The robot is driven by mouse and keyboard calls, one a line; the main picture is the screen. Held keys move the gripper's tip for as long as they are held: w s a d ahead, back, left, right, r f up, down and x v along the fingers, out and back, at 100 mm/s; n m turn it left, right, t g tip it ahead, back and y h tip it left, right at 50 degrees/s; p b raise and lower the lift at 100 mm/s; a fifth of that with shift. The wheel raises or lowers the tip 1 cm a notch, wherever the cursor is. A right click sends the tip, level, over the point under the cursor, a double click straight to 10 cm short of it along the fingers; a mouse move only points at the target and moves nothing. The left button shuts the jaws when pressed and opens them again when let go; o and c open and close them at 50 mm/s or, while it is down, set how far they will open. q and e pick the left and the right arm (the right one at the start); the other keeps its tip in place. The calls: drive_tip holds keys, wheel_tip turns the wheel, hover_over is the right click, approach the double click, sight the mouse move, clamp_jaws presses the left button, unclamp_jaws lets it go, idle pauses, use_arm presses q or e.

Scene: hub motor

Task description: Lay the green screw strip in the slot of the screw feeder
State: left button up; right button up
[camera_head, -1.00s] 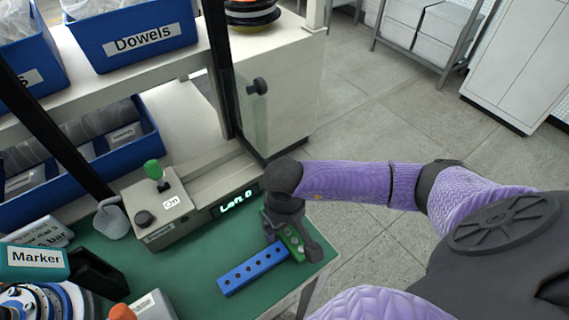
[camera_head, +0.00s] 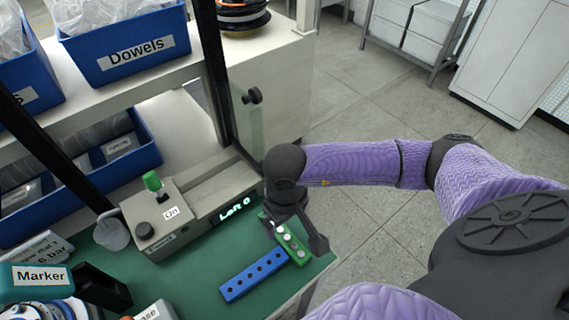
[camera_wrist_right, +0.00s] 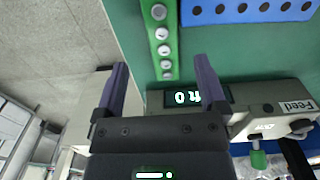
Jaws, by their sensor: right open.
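The green screw strip (camera_head: 291,243) holds several pale screws. It lies on the green bench top beside the end of a blue strip with holes (camera_head: 254,276). My right gripper (camera_head: 296,236) is open over the green strip. In the right wrist view, the strip (camera_wrist_right: 162,45) shows ahead of the spread fingers (camera_wrist_right: 162,80), in line with the gap and clear of both. The screw feeder (camera_head: 158,218) is a grey box with a green knob and a display reading "Left 0". Its channel (camera_head: 214,188) runs along its top and looks empty. My left gripper is not in view.
A blue "Dowels" bin (camera_head: 128,45) stands on the shelf above. A dark post and clear panel (camera_head: 247,120) rise behind the feeder. A "Marker" box (camera_head: 38,277) and other items crowd the bench's left. The bench's right edge is near the green strip, with floor beyond.

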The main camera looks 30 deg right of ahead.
wheel_tip(320, 180, down, 5)
drive_tip(key=shift+a+f+b, duration=0.1)
drive_tip(key=shift+a+b, duration=0.05)
drive_tip(key=shift+b, duration=0.2)
clamp_jaws()
wheel_tip(320, 180, up, 10)
drive_tip(key=p, duration=0.2)
wheel_tip(320, 180, up, 8)
drive_tip(key=b, duration=0.3)
hover_over(284, 234)
drive_tip(key=w+a, duration=0.3)
drive_tip(key=w, duration=0.2)
drive_tip(key=shift+s+a+m, duration=0.1)
drive_tip(key=shift+a+m, duration=0.05)
drive_tip(key=shift+m, duration=0.25)
